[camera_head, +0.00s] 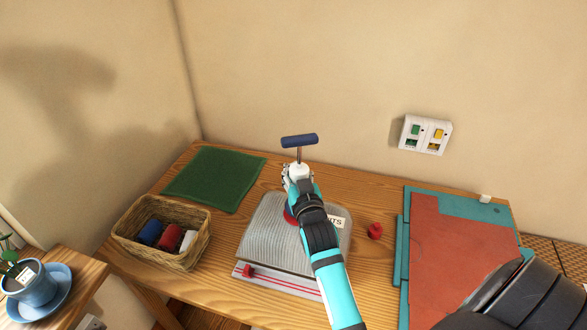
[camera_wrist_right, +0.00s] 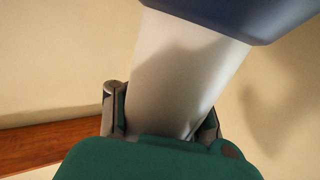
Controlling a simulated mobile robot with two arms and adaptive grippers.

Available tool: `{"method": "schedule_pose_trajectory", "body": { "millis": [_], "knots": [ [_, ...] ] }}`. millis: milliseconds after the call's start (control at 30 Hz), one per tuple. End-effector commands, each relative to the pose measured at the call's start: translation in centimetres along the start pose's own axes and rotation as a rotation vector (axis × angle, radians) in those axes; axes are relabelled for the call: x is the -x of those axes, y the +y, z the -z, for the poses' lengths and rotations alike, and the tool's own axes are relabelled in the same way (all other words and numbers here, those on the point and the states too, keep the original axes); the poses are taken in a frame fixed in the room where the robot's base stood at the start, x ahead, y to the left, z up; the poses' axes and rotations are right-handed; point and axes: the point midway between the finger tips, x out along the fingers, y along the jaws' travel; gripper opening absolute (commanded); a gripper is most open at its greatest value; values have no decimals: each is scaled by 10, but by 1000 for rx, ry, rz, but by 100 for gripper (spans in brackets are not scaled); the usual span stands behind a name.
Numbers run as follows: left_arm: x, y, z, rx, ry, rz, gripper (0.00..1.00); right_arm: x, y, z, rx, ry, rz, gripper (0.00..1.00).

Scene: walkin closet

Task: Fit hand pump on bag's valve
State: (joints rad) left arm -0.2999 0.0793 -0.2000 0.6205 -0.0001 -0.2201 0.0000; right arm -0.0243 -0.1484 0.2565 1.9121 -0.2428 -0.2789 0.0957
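The hand pump has a dark blue T-handle (camera_head: 299,140), a thin rod and a white body; the handle and pale body (camera_wrist_right: 185,75) also show in the right wrist view. My right gripper (camera_head: 296,177) is shut around the pump's body and holds it roughly upright near the back of the bag. The pump's lower end is hidden by my gripper. The clear ribbed bag (camera_head: 262,222) lies flat on the table, with a red closure strip along its front. A red part, apparently the valve (camera_head: 289,216), shows partly behind my right wrist. My left gripper is not in view.
A red cap (camera_head: 375,231) lies right of the bag. A wicker basket (camera_head: 165,252) with rolled items and a green cloth (camera_head: 213,178) are left. A teal-edged red board (camera_head: 450,245) covers the right side. A wall panel (camera_head: 425,134) is behind. A potted plant stands far left.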

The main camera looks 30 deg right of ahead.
Motion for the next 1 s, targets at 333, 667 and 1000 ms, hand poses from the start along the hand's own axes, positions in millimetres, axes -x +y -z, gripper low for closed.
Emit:
{"method": "schedule_pose_trajectory", "body": {
  "millis": [333, 667, 1000],
  "knots": [
    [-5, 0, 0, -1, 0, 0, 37, 0, 0, -6, 0, 4, 0, 0],
    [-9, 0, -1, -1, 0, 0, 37, 0, 0, -12, 0, 3, 0, 0],
    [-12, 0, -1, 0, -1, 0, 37, 0, 0, -18, 0, 3, 0, 0]
  ]
}}
